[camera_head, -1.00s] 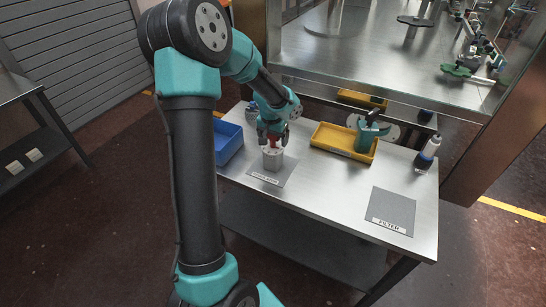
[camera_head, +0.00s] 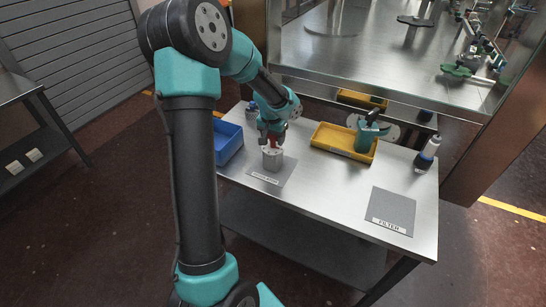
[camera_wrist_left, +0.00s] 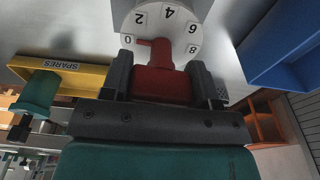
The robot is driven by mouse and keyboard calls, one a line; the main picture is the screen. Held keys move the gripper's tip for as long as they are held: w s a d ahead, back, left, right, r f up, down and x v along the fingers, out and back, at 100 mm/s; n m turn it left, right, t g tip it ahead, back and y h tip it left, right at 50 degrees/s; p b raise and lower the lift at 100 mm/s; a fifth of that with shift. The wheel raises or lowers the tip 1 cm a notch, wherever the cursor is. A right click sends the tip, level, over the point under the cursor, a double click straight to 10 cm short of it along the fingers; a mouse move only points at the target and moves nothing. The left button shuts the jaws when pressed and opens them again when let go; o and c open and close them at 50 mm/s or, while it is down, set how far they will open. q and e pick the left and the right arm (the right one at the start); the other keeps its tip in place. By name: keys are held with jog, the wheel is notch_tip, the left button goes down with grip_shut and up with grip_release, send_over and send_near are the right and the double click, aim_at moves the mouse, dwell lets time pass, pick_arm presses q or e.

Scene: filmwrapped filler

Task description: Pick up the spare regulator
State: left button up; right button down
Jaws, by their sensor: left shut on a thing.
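My left gripper (camera_head: 271,139) is shut on a red knob (camera_wrist_left: 162,82). The knob has a pointer at 0 on a white numbered dial (camera_wrist_left: 168,28). A yellow tray (camera_head: 325,145) marked SPARES is to the right of the gripper and also shows in the left wrist view (camera_wrist_left: 91,76). A teal part (camera_head: 362,140) with a dark top is in its right end and also shows in the left wrist view (camera_wrist_left: 40,92). I cannot tell whether it is the spare regulator.
A blue bin (camera_head: 228,142) stands left of the gripper. A bottle with a white top (camera_head: 431,149) stands at the right edge. An empty mat labelled FILTER (camera_head: 391,207) lies at the front right. The table top (camera_head: 335,184) between the mats is clear.

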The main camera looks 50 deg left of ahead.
pick_arm(q)
grip_shut()
jog(key=shift+r, duration=0.15)
jog(key=shift+r, duration=1.7)
jog(key=s+d+r, duration=0.1)
jog(key=s+d, duration=0.9)
jog(key=d, duration=0.2)
jog(key=shift+s+r, duration=0.2)
jog(key=shift+s, duration=0.1)
